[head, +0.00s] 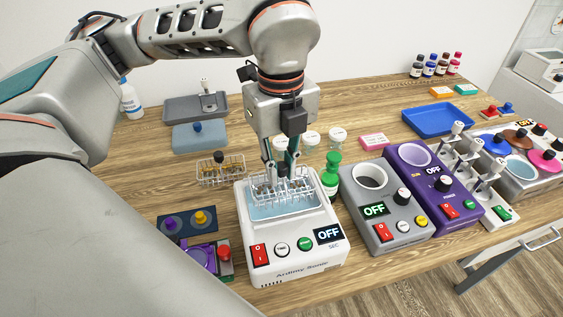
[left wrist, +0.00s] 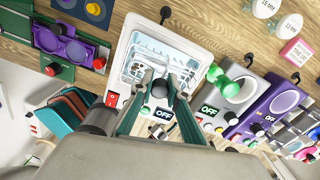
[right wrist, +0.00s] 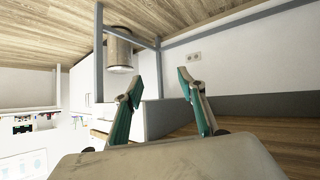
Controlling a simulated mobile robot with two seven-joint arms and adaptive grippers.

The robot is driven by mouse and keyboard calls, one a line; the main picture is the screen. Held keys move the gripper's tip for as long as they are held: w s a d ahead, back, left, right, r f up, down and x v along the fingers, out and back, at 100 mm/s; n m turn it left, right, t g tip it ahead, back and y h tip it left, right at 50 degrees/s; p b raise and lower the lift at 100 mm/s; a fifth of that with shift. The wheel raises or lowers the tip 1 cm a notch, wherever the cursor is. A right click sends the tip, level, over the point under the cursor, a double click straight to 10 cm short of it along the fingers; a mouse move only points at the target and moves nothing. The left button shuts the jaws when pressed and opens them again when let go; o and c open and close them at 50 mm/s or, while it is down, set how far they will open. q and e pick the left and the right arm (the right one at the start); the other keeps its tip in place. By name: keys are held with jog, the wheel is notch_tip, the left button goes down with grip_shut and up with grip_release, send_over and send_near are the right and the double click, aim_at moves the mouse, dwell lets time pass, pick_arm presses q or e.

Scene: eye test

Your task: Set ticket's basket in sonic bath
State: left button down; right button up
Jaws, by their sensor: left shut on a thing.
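The sonic bath (head: 292,256) is a white box with a red rocker switch, two round buttons and a display reading OFF. Its tank shows pale blue. My left gripper (head: 282,168) points down over the tank, shut on a wire basket (head: 307,192). The basket is at the tank opening; I cannot tell whether it rests inside or hangs just above. The left wrist view also shows the bath (left wrist: 128,57), the basket (left wrist: 150,50) and my left gripper (left wrist: 160,86). A second wire basket (head: 221,177) with a dark knob stands left of the bath. My right gripper (right wrist: 160,83) is open and empty.
A green hourglass-shaped thing (head: 331,172) stands close right of the bath. Grey (head: 392,236) and purple (head: 449,200) devices reading OFF stand further right. A pink card (head: 374,141) lies behind them. A blue tray (head: 438,119) lies at the back. Knobbed holders (head: 187,223) lie left.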

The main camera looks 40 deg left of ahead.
aim_at(281, 189)
pick_arm(q)
notch_tip(281, 189, down, 5)
jog(key=b, duration=0.3)
jog(key=shift+f+b, duration=0.6)
jog(key=shift+b, duration=0.05)
jog(key=shift+f, duration=0.25)
pick_arm(e)
jog(key=f, duration=0.4)
jog(key=shift+d+f, duration=0.3)
jog(key=shift+f, duration=0.1)
jog(key=shift+s+f, duration=0.2)
jog(key=shift+f, duration=0.1)
pick_arm(q)
jog(key=shift+f+b, duration=0.3)
jog(key=shift+b, duration=0.1)
pick_arm(e)
jog(key=shift+s+a+f, duration=0.1)
jog(key=shift+s+f, duration=0.1)
jog(key=shift+f, duration=0.1)
pick_arm(q)
jog(key=c, duration=1.9)
grip_release()
pick_arm(e)
jog(key=shift+r, duration=0.1)
